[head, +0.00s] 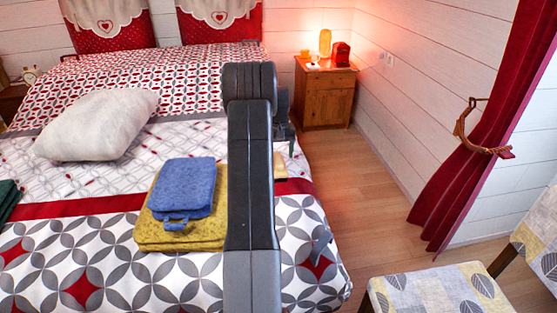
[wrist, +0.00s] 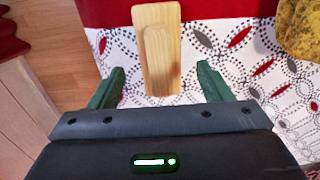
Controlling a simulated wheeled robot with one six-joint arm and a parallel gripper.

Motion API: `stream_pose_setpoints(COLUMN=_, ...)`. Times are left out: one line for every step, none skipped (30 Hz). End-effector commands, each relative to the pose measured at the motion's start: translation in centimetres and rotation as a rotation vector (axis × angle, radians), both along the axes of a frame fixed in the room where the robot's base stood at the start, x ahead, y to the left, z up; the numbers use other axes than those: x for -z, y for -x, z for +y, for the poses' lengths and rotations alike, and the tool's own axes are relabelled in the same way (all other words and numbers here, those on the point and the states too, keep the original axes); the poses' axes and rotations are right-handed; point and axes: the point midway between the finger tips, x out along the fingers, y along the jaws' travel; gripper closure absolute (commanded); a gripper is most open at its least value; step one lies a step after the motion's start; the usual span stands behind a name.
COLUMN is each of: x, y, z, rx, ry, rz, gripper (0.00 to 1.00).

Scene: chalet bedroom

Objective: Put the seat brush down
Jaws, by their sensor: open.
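The seat brush (wrist: 160,15) is a pale wooden piece with a narrower raised wooden part on top. It rests on the patterned bedspread (wrist: 228,42) near the bed's edge, by the red band. In the head view a small bit of the brush (head: 280,167) shows beside my arm, and the rest is hidden. My gripper (wrist: 160,80) is open, with one green finger on each side of the brush's near end. Gaps show between the fingers and the wood, and nothing is held. In the head view my arm hides most of the gripper.
A blue folded cloth (head: 183,188) lies on a yellow folded one (head: 160,240) left of my arm. A white pillow (head: 97,125) lies farther back. Wooden floor (head: 345,200) is open right of the bed. A nightstand (head: 325,98) and a chair (head: 425,292) stand at the right.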

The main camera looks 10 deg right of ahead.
Motion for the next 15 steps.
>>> stream_pose_setpoints(x=-1.5, y=0.0, z=0.0, rx=0.0, ry=0.0, rz=-0.003, gripper=0.28)
stream_pose_setpoints(x=-2.2, y=0.0, z=0.0, rx=0.0, ry=0.0, rz=-0.003, gripper=0.28)
stream_pose_setpoints(x=-3.1, y=0.0, z=0.0, rx=0.0, ry=0.0, rz=-0.003, gripper=0.28)
stream_pose_setpoints(x=-3.6, y=0.0, z=0.0, rx=0.0, ry=0.0, rz=-0.002, gripper=0.28)
stream_pose_setpoints(x=-4.2, y=0.0, z=0.0, rx=0.0, ry=0.0, rz=-0.002, gripper=0.28)
stream_pose_setpoints(x=-4.9, y=0.0, z=0.0, rx=0.0, ry=0.0, rz=-0.002, gripper=0.28)
stream_pose_setpoints(x=-5.4, y=0.0, z=0.0, rx=0.0, ry=0.0, rz=-0.002, gripper=0.28)
stream_pose_setpoints(x=-5.8, y=0.0, z=0.0, rx=0.0, ry=0.0, rz=-0.001, gripper=0.28)
stream_pose_setpoints(x=-6.3, y=0.0, z=0.0, rx=0.0, ry=0.0, rz=-0.001, gripper=0.28)
stream_pose_setpoints(x=-6.6, y=0.0, z=0.0, rx=0.0, ry=0.0, rz=-0.001, gripper=0.28)
stream_pose_setpoints(x=-6.8, y=0.0, z=0.0, rx=0.0, ry=0.0, rz=0.0, gripper=0.28)
stream_pose_setpoints(x=-7.1, y=0.0, z=0.0, rx=0.0, ry=0.0, rz=0.001, gripper=0.28)
stream_pose_setpoints(x=-7.2, y=0.0, z=0.0, rx=0.0, ry=0.0, rz=0.001, gripper=0.28)
stream_pose_setpoints(x=-7.3, y=0.0, z=0.0, rx=0.0, ry=0.0, rz=0.001, gripper=0.28)
stream_pose_setpoints(x=-7.4, y=0.0, z=0.0, rx=0.0, ry=0.0, rz=0.001, gripper=0.28)
